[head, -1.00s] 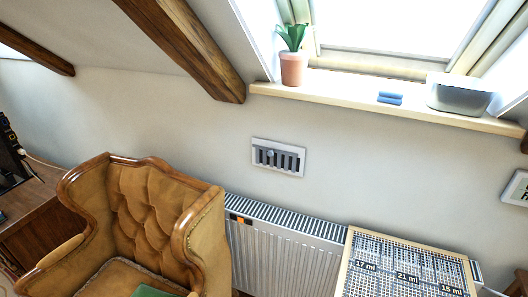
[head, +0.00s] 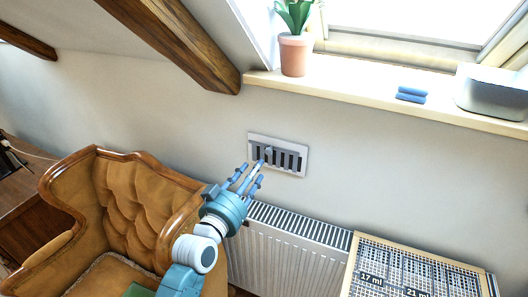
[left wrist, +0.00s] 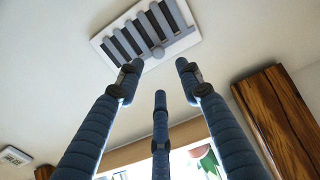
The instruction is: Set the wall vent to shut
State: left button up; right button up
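The wall vent (head: 284,156) is a pale rectangular plate on the wall above the radiator. Dark slots show between its grey bars, so it looks at least partly open. A small round knob (head: 268,150) sits on its left part; in the left wrist view the knob (left wrist: 158,52) stands out at the vent's lower edge. My left gripper (head: 252,170) is just below and left of the vent, fingers pointing up at it. Its three fingers are spread with nothing between them. The fingertips look close to the knob; I cannot tell whether they touch. My right gripper is out of view.
A tufted brown armchair (head: 140,205) stands at the left, beside my left arm. A white radiator (head: 285,255) is below the vent, with a patterned panel (head: 425,270) to its right. A window sill (head: 350,90) with a potted plant (head: 294,52) juts out above.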

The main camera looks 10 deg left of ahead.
aim_at(268, 152)
pick_arm(q)
jog(key=w, duration=0.3)
jog(key=w+d+p, duration=0.1)
jog(key=w, duration=0.4)
jog(key=shift+w+d, duration=0.35)
jog(key=shift+d, duration=0.05)
jog(key=shift+w+f, duration=0.1)
jog(key=shift+w, duration=0.35)
grip_shut()
jog(key=shift+d+p, duration=0.1)
jog(key=shift+p, duration=0.2)
